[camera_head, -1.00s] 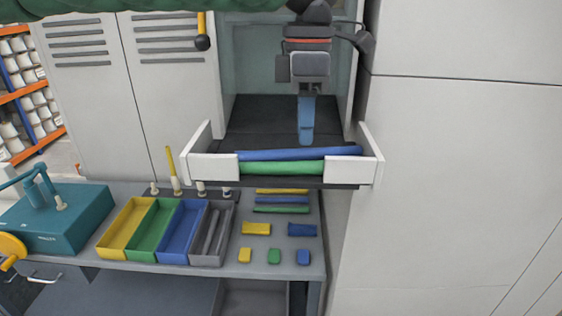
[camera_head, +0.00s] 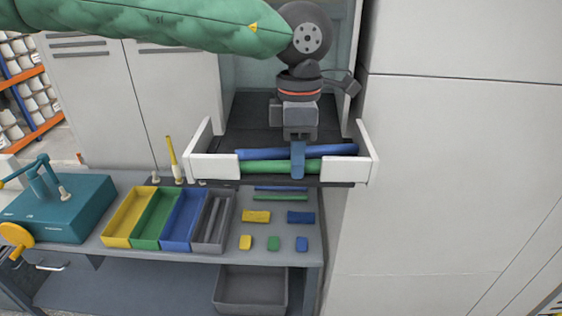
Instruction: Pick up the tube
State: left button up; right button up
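A blue tube (camera_head: 256,154) and a green tube (camera_head: 262,167) lie side by side across a white-walled tray (camera_head: 212,170), the green one nearer the front. My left gripper (camera_head: 298,172) points straight down over the tray. Its blue fingers overlap both tubes in the picture, with the tips in front of the green tube. They line up one behind the other, so I cannot tell their opening or whether they touch a tube. My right gripper is not in view.
Below the tray stands a workbench with yellow (camera_head: 122,228), green (camera_head: 148,233), blue (camera_head: 175,235) and grey (camera_head: 204,240) bins, several small coloured blocks, and a teal machine (camera_head: 75,208). A tall grey cabinet panel (camera_head: 450,180) closes off the right side.

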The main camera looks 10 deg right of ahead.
pick_arm(q)
jog(key=shift+c, duration=0.2)
jog(key=c, duration=0.6)
grip_shut()
jog(key=shift+r, duration=0.1)
